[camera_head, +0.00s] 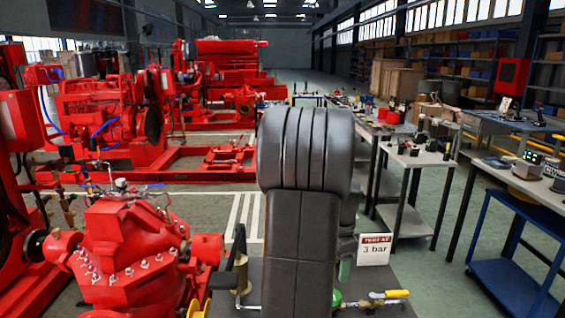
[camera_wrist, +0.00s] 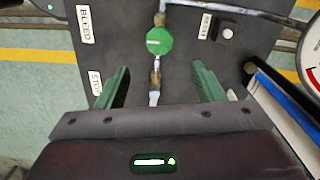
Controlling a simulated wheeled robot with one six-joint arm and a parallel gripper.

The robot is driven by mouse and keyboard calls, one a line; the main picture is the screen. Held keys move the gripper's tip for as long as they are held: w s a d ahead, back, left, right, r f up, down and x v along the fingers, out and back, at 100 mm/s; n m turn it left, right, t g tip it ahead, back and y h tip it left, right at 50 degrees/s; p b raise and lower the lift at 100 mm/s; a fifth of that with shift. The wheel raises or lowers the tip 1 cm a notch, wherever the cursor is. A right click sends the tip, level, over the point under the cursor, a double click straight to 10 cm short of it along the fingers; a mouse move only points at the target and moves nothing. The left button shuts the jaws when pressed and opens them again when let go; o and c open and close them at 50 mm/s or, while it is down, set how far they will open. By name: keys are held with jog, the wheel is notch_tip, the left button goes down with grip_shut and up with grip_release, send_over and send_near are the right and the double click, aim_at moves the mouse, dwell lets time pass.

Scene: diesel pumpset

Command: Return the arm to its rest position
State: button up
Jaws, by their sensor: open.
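Beyond the fingers is a dark panel (camera_wrist: 185,75) with a green octagonal fitting (camera_wrist: 160,41) on a brass pipe. Labels reading BLEED (camera_wrist: 85,24), STOP (camera_wrist: 95,82) and RESET are on the panel. In the head view my dark arm rises in the middle and hides part of the panel; my gripper is not clearly seen there.
A red pump (camera_head: 130,255) stands close on the left. A sign reading 3 bar (camera_head: 374,249) and a yellow-handled valve (camera_head: 390,294) are right of my arm. Workbenches (camera_head: 415,155) and a blue cart (camera_head: 515,285) line the right. A gauge (camera_wrist: 312,55) is at the wrist view's right edge.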

notch_tip(320, 180, down, 11)
jog(key=shift+s+r, duration=0.1)
jog(key=shift+r, duration=0.1)
jog(key=shift+r+n, duration=0.2)
jog(key=shift+n, duration=0.2)
jog(key=shift+r+n, duration=0.1)
jog(key=shift+n, duration=0.7)
jog(key=n+p, duration=0.1)
jog(key=n, duration=0.3)
jog(key=shift+n, duration=0.3)
jog(key=n, duration=0.3)
jog(key=shift+n+p, duration=0.3)
jog(key=shift+n, duration=0.1)
jog(key=n+p, duration=0.1)
jog(key=n, duration=0.4)
jog(key=n+p, duration=0.1)
jog(key=n, duration=0.4)
jog(key=shift+a+p, duration=0.1)
jog(key=shift+p, duration=0.25)
jog(key=shift+a, duration=0.1)
